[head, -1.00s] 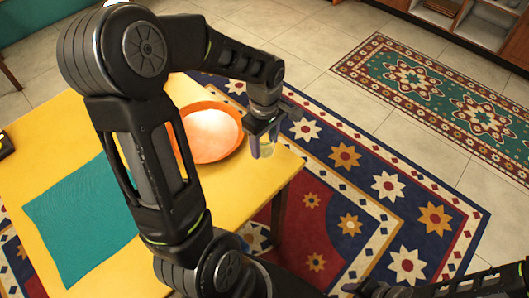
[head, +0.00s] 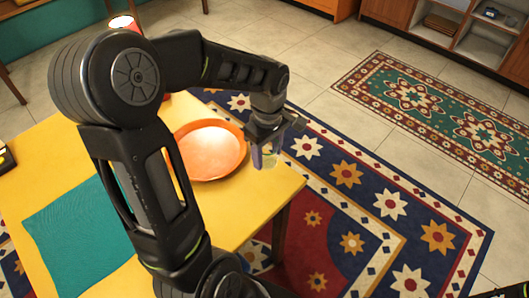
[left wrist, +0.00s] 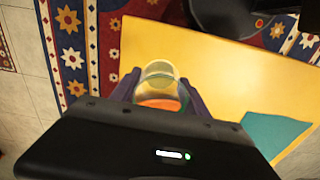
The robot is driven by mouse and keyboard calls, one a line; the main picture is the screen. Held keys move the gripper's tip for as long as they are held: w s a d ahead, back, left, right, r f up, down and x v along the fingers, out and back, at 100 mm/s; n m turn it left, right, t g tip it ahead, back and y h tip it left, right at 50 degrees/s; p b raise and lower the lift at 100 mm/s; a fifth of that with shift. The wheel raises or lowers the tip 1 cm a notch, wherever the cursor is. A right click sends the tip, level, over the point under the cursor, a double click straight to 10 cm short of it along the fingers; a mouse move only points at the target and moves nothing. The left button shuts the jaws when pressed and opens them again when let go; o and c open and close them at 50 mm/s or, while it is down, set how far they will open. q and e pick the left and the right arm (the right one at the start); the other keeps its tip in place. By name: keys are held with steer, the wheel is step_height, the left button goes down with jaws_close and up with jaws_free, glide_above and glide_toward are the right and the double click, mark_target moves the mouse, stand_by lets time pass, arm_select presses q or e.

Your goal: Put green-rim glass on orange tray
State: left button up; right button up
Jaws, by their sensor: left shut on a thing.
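The clear glass with a greenish rim (head: 269,161) is at the right end of the yellow table, right of the orange tray. It shows between the fingers in the left wrist view (left wrist: 160,72). My left gripper (head: 265,153) is shut on the glass, with one finger on either side. I cannot tell whether its base touches the table. The round orange tray (head: 212,147) lies on the table just left of the gripper, its left edge partly behind my arm. Orange shows at the glass's lower part in the wrist view. My right gripper is not in view.
The yellow table (head: 245,205) has bare room in front of the tray. A teal cloth (head: 75,240) lies at the left. A red thing with a bright top (head: 122,22) stands behind my arm. A patterned rug (head: 350,205) lies beyond the table edge.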

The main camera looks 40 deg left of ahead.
arm_select(q)
steer(key=w+d+r+m, duration=0.1)
steer(key=w+d+m, duration=1.1)
steer(key=m, duration=0.4)
steer(key=shift+w+d+m, duration=0.3)
steer(key=shift+d, duration=0.45)
steer(key=shift+r, duration=0.1)
